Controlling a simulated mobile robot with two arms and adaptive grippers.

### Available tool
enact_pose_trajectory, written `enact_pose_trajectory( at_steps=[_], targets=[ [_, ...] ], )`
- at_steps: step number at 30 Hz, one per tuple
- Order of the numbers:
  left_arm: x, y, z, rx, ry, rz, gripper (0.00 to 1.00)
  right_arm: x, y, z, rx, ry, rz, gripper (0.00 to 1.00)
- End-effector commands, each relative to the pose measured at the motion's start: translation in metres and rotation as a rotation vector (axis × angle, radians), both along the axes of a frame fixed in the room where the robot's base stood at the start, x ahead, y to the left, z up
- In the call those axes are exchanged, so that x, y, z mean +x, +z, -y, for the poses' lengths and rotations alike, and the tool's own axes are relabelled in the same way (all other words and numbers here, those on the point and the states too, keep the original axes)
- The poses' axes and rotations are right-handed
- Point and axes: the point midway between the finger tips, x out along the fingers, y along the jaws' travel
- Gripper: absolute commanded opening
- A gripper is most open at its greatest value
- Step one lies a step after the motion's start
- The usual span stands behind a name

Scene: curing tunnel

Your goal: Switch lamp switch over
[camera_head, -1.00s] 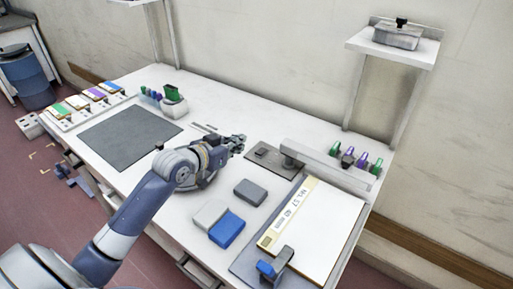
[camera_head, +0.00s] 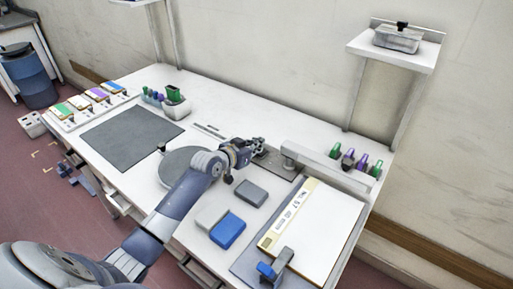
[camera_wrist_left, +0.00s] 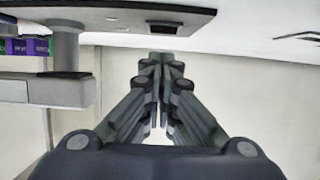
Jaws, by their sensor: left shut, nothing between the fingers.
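A dark grey plate (camera_head: 281,168) lies on the white table beside the pale lamp arm (camera_head: 330,168). It also shows at the top of the left wrist view (camera_wrist_left: 90,17). A small dark piece (camera_wrist_left: 165,28), which looks like the lamp switch, stands out from the plate there. In the head view the switch is hidden or too small to make out. My left gripper (camera_head: 258,146) is over the plate's left end. Its fingers (camera_wrist_left: 164,66) are shut and empty, pointing toward the dark piece; I cannot tell whether they touch. My right gripper is not in view.
A grey block (camera_head: 250,193) and a blue-and-grey pair of blocks (camera_head: 228,232) lie in front of the arm. A labelled white board (camera_head: 325,225) lies at right. Green and purple clips (camera_head: 348,158) stand behind the lamp arm. A dark mat (camera_head: 130,136) lies left.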

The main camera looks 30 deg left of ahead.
Motion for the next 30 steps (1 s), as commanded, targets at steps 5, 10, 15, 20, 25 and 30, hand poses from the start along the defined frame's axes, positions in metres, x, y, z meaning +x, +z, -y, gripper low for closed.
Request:
enact_pose_trajectory(
  at_steps=[5, 10, 15, 20, 25, 30],
  targets=[
    [-0.001, -0.011, -0.001, 0.000, 0.000, 0.003, 0.00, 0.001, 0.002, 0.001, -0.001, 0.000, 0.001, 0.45],
    [-0.002, -0.013, -0.001, 0.001, 0.001, 0.004, 0.00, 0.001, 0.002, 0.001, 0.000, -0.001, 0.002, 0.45],
    [-0.002, -0.013, -0.001, 0.001, 0.001, 0.004, 0.00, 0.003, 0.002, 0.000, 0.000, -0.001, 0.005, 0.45],
    [-0.006, -0.025, -0.002, 0.003, 0.000, 0.001, 0.00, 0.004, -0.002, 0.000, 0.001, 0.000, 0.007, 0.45],
    [-0.006, -0.024, -0.001, 0.001, 0.000, 0.003, 0.00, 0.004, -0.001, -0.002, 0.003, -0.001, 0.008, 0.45],
    [-0.006, -0.021, -0.001, 0.001, 0.000, 0.003, 0.00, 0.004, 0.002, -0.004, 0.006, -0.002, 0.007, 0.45]
  ],
)
